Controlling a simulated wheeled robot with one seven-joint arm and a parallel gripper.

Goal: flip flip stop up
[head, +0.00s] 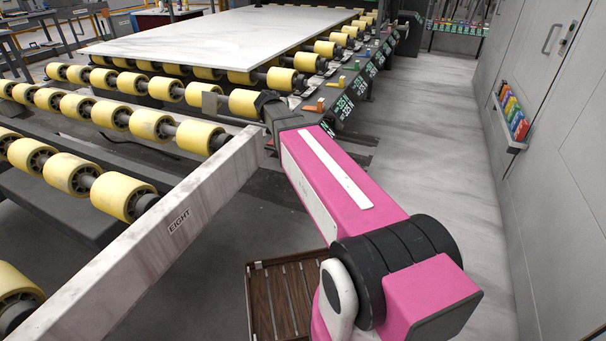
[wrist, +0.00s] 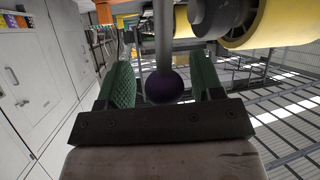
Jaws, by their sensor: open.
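In the wrist view a purple ball knob (wrist: 165,88) sits on the end of a grey rod (wrist: 163,35), which looks like the flip stop's lever. My gripper (wrist: 163,78) is open, with one green finger on each side of the knob. A narrow gap shows between the knob and each finger. In the head view my gripper (head: 268,106) is at the near end of the roller table's dark side rail, and the knob is hidden there. A small grey metal plate (head: 212,101) stands just left of my gripper, by the yellow rollers.
A pale stone slab (head: 225,30) lies on yellow rollers (head: 152,124) farther back. A pale beam labelled EIGHT (head: 195,205) runs along the near left. Orange and yellow pieces (head: 317,105) line the side rail (head: 350,90). Grey cabinets (head: 560,130) stand right, beyond clear floor.

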